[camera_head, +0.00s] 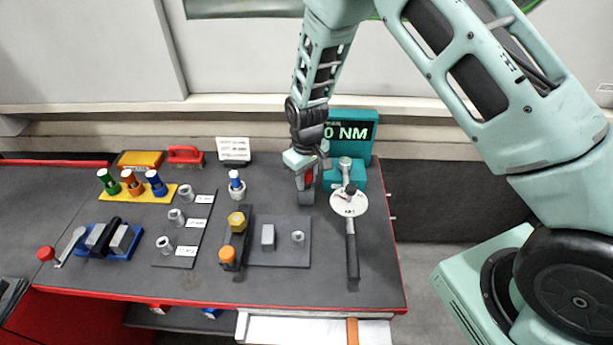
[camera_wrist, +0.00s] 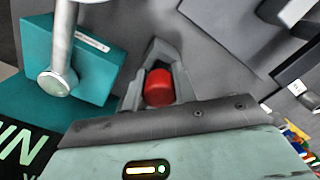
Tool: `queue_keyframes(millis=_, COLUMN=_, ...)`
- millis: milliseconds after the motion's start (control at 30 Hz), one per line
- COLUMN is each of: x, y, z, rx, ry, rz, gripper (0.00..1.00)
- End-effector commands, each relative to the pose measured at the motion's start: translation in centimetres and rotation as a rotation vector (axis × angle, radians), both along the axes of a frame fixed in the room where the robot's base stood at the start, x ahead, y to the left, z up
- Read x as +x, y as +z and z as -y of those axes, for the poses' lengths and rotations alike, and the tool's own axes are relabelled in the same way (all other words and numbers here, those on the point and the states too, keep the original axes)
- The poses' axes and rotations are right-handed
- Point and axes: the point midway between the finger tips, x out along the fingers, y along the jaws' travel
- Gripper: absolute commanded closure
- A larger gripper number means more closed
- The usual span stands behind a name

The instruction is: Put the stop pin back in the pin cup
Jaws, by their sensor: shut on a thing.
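My gripper (camera_head: 306,195) points down over the back of the bench, just left of the teal torque tester. Its fingers are shut on a red-headed piece, which I take for the stop pin (camera_wrist: 158,88); it also shows as a red patch between the fingers in the head view (camera_head: 309,176). The pin's lower part is hidden by the fingers. I cannot tell whether its tip touches anything. I cannot make out the pin cup for certain. A small grey cup (camera_head: 238,193) with a blue, white-topped piece in it stands left of my gripper.
The teal tester (camera_head: 347,170) and a dial torque wrench (camera_head: 352,258) are close on the right. A dark plate (camera_head: 285,255) with metal parts lies in front. Left are sockets on a dark strip (camera_head: 202,230) and a yellow rack (camera_head: 130,194). Bare bench lies towards the front edge.

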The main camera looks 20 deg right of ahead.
Motion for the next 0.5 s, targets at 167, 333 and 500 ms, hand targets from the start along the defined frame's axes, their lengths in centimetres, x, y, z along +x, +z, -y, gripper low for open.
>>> queue_keyframes(millis=167, x=0.01, y=-0.33, z=0.0, rx=0.0, ry=0.0, rz=0.0, gripper=0.64)
queue_keyframes(millis=333, x=0.0, y=-0.32, z=0.01, rx=0.0, ry=0.0, rz=0.0, gripper=0.47)
queue_keyframes(millis=500, x=-0.01, y=-0.3, z=0.01, rx=0.0, ry=0.0, rz=0.0, gripper=0.47)
